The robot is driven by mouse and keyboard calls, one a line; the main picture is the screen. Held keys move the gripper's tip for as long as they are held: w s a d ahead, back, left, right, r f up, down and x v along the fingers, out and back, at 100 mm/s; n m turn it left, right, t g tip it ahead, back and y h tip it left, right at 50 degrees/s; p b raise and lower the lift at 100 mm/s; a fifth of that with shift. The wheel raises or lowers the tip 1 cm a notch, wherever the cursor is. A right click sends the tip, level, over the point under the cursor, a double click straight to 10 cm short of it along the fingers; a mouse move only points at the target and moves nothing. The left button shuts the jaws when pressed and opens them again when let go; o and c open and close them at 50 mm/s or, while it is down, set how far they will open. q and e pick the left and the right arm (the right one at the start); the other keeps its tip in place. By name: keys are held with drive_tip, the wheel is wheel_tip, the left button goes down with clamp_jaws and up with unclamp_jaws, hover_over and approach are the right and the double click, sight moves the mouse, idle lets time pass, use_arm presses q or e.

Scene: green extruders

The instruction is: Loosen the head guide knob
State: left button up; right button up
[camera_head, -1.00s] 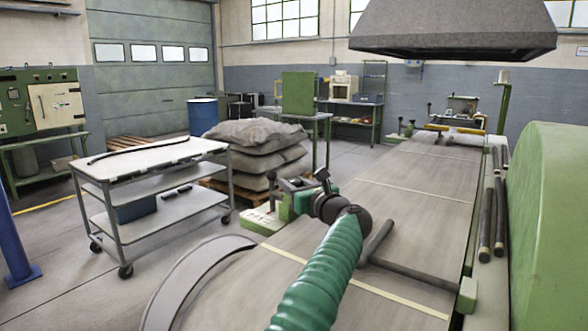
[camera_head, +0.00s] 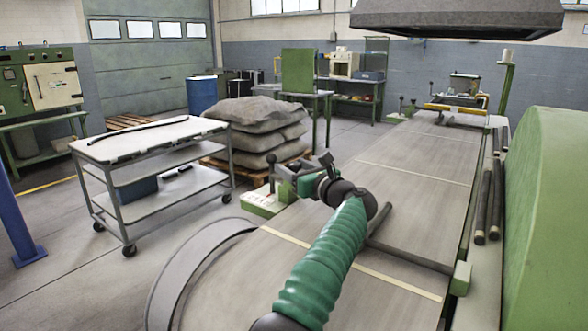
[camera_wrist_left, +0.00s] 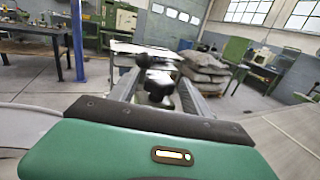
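My left gripper (camera_head: 293,172) is at the end of the green-sleeved arm, over the near left edge of the conveyor bed, beside the green and white block (camera_head: 266,203) of the guide. In the left wrist view its two grey fingers (camera_wrist_left: 160,80) are spread apart. A black knob (camera_wrist_left: 156,90) shows between them; contact cannot be told. A black ball-topped lever (camera_head: 271,162) stands upright just left of the fingers in the head view. Another black knob (camera_head: 325,158) shows just behind the gripper. My wrist partly hides the guide. My right gripper is out of view.
A dark bar (camera_head: 410,257) crosses the conveyor bed (camera_head: 420,190) to a green block (camera_head: 461,279) at its right edge. A grey cart (camera_head: 150,150) and stacked sacks (camera_head: 262,130) stand to the left. A large green machine housing (camera_head: 550,210) is at the right.

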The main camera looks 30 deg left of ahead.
use_arm(q)
drive_tip(key=shift+s+d, duration=0.1)
drive_tip(key=v, duration=1.6)
drive_tip(key=shift+d+b, duration=0.3)
drive_tip(key=shift+b, duration=0.15)
drive_tip(key=shift+s, duration=0.1)
